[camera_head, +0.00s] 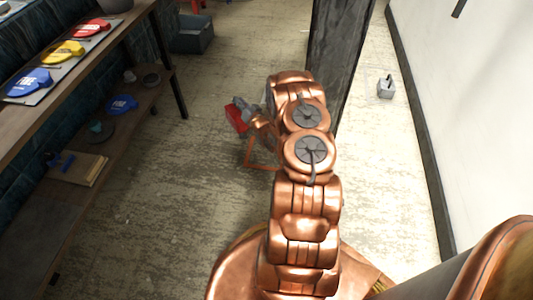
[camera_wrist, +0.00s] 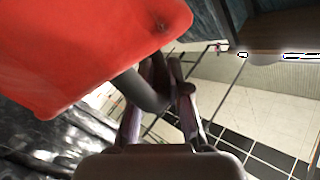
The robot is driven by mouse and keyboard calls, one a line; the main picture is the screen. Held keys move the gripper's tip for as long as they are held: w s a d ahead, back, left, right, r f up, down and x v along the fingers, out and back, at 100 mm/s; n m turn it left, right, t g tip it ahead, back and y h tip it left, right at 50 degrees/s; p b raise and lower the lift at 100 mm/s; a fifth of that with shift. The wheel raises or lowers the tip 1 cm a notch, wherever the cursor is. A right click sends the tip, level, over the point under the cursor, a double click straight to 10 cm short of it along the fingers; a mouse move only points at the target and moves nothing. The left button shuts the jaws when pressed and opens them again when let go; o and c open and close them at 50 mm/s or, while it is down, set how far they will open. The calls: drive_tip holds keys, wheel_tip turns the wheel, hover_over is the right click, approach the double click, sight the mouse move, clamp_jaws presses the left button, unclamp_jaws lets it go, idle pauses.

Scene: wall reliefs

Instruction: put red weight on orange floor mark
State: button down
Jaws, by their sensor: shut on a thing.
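The red weight (camera_head: 236,118) is a red block with a dark handle, left of my copper arm in the head view. My gripper (camera_head: 254,119) is shut on its handle. In the wrist view the red block (camera_wrist: 85,45) fills the upper left, with its dark grey handle between the fingers of my gripper (camera_wrist: 165,85). The orange floor mark (camera_head: 249,155) is an orange outline on the floor just below the weight in the head view. My arm hides its right part. I cannot tell how high the weight is above the floor.
A wooden shelf unit (camera_head: 110,95) with blue, yellow and red items stands along the left. A dark panel (camera_head: 338,50) stands behind my arm. A grey weight (camera_head: 386,88) sits on the floor by the right wall. Floor left of my arm is clear.

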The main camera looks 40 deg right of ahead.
drive_tip(key=s+d+f+m+g+h, duration=0.1)
drive_tip(key=s+d+f+m+h, duration=0.1)
drive_tip(key=s+d+f+h, duration=0.3)
drive_tip(key=s+d+f+m+g+h, duration=0.1)
drive_tip(key=s+d+f+m, duration=0.15)
drive_tip(key=f, duration=0.35)
wheel_tip(320, 180, down, 10)
drive_tip(key=b, duration=0.3)
drive_tip(key=shift+s+a+n+y, duration=0.2)
drive_tip(key=shift+s+n+y, duration=0.1)
drive_tip(key=shift+s+n, duration=0.1)
drive_tip(key=shift+f, duration=0.15)
drive_tip(key=c, duration=1.1)
unclamp_jaws()
drive_tip(key=shift+c, duration=0.2)
drive_tip(key=p+v, duration=0.1)
drive_tip(key=v, duration=1.1)
drive_tip(key=shift+a, duration=0.15)
